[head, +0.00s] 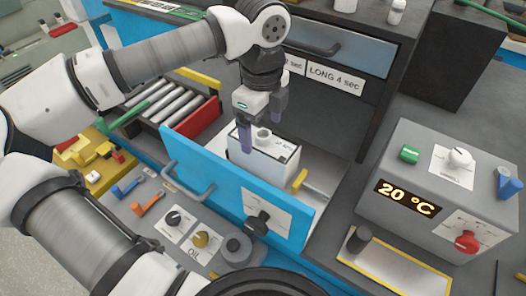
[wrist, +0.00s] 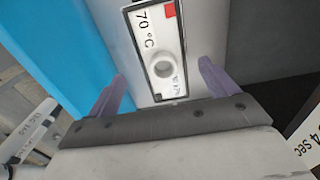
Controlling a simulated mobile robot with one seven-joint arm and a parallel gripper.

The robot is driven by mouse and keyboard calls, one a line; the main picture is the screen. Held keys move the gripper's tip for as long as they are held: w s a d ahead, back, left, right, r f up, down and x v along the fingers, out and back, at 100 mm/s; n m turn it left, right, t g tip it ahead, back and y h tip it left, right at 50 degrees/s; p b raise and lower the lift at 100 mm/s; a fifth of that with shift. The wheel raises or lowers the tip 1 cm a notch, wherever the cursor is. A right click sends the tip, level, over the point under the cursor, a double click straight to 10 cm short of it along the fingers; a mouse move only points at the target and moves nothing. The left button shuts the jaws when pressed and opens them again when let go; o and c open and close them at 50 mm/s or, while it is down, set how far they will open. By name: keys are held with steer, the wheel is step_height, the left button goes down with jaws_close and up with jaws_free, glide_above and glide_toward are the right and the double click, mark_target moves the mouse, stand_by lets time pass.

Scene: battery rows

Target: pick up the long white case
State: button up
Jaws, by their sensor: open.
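The long white case (head: 268,159) stands inside an open bay behind a blue front panel (head: 232,178). It has a black-edged top with a round white knob. In the wrist view the case (wrist: 140,28) shows its top label reading "70 °C", with a red square beside the text. My gripper (head: 262,128) is open, its purple fingers pointing down at the case top. In the wrist view my gripper (wrist: 160,85) has one finger on each side of the case, with gaps visible. Whether the fingertips reach below the case top I cannot tell.
The blue panel stands close along the front of the case. A yellow-ended rod (head: 300,180) lies to its right. A grey box (head: 440,185) showing "20 °C" stands at the right. A rack of grey cylinders (head: 175,105) is at the left, and a dark cabinet rises behind.

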mark_target(263, 147)
steer(key=shift+w+d+f+p, duration=0.15)
steer(key=shift+f+p, duration=0.4)
steer(key=shift+f, duration=1.25)
steer(key=shift+w+a+f+p, duration=0.1)
steer(key=shift+f+p, duration=0.45)
steer(key=shift+f, duration=1.25)
steer(key=shift+c, duration=0.3)
steer(key=c, duration=1.2)
